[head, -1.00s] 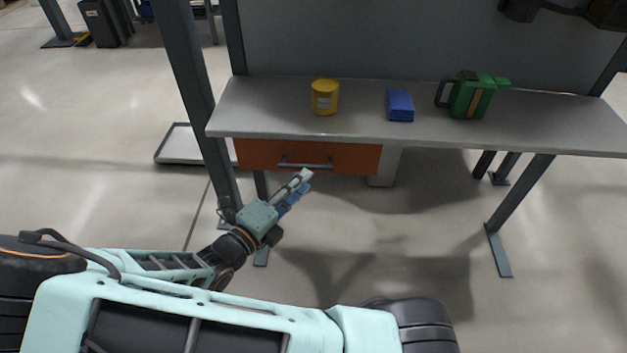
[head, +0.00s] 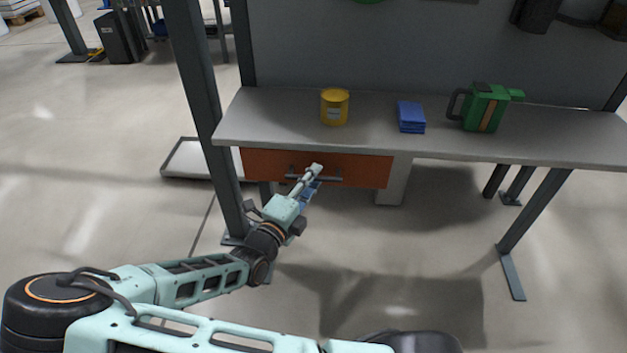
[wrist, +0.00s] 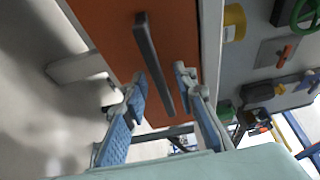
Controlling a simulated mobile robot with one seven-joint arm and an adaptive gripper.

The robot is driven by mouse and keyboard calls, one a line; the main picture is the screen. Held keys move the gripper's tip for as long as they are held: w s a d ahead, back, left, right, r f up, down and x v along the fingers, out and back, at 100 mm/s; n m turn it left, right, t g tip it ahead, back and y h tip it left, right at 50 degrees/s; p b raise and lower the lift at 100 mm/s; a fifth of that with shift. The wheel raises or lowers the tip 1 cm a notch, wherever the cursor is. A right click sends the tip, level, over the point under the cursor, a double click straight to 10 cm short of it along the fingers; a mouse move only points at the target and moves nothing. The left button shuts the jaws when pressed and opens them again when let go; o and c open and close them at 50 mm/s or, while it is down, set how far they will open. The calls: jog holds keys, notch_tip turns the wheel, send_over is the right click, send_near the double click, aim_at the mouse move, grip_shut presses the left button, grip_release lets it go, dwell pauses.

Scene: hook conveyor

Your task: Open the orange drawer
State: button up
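The orange drawer (head: 356,169) is shut under the left part of the grey table. Its dark bar handle (head: 326,179) runs along the front. My gripper (head: 314,180) is at the handle in the head view. In the wrist view the orange front (wrist: 110,28) fills the upper middle and the handle (wrist: 152,60) runs between the two open, blue-padded fingers of my gripper (wrist: 160,90). A gap shows between the handle and each finger. I cannot tell how deep the handle sits between them.
On the grey table (head: 275,120) stand a yellow tin (head: 335,107), a blue box (head: 411,117) and a green can (head: 485,108). A dark post (head: 205,110) rises just left of the drawer. The floor in front is clear.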

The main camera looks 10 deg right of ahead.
jog(key=shift+w+d, duration=0.15)
jog(key=shift+w, duration=0.05)
grip_shut()
dwell(0.4)
